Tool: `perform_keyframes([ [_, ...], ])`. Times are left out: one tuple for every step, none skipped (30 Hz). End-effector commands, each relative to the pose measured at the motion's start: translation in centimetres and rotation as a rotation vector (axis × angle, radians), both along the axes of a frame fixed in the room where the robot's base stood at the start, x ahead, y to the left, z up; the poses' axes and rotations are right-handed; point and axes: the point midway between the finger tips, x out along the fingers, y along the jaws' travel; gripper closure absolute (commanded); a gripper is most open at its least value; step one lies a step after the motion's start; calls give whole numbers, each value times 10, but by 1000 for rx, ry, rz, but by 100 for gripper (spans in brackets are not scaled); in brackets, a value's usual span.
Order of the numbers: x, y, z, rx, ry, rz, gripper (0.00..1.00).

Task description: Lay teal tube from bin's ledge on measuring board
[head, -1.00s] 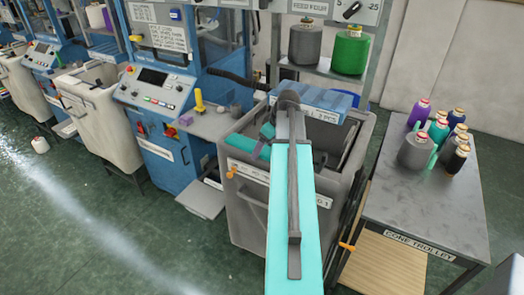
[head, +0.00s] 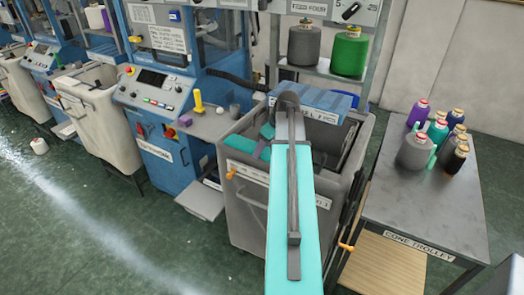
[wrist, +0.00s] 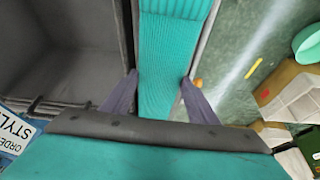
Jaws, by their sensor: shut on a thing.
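The teal tube (wrist: 168,50), a long ribbed knit piece, lies along the ledge at the side of the grey bin (head: 243,218). In the wrist view it runs away from me between the two purple-grey fingers of my gripper (wrist: 158,77). The fingers are shut on its two sides. The near end of the tube is hidden under the gripper's body. In the head view a teal piece of it (head: 263,152) shows at the bin's left side, and my arm hides most of the gripper. I cannot make out the measuring board in either view.
A blue labelled box (head: 325,103) sits across the bin's back. The cone trolley (head: 440,205) stands at the right with several thread cones on it. A blue knitting machine (head: 155,130) stands at the left. The green floor (head: 130,235) in front is open.

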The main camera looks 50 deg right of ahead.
Motion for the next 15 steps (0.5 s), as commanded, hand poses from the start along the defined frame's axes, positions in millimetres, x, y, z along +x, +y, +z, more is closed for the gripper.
perform_keyframes([
  [0, 0, 0, 0, 0, 0, 67],
  [0, 0, 0, 0, 0, 1, 67],
  [1, 1, 1, 0, 0, 1, 67],
  [1, 1, 1, 0, 0, 1, 67],
  [1, 1, 2, 0, 0, 1, 67],
  [1, 0, 3, 0, 0, 1, 67],
  [1, 0, 3, 0, 0, 1, 67],
  [1, 0, 5, -1, 0, 2, 67],
  [1, 0, 6, -1, 0, 2, 67],
  [1, 0, 8, -1, -1, 1, 67],
  [1, 0, 10, -1, -1, 1, 67],
  [1, 0, 12, -1, -1, 1, 67],
  [1, 0, 14, -1, -1, 1, 67],
  [1, 0, 16, -1, -1, 1, 67],
  [1, 0, 18, -1, -1, 2, 67],
])
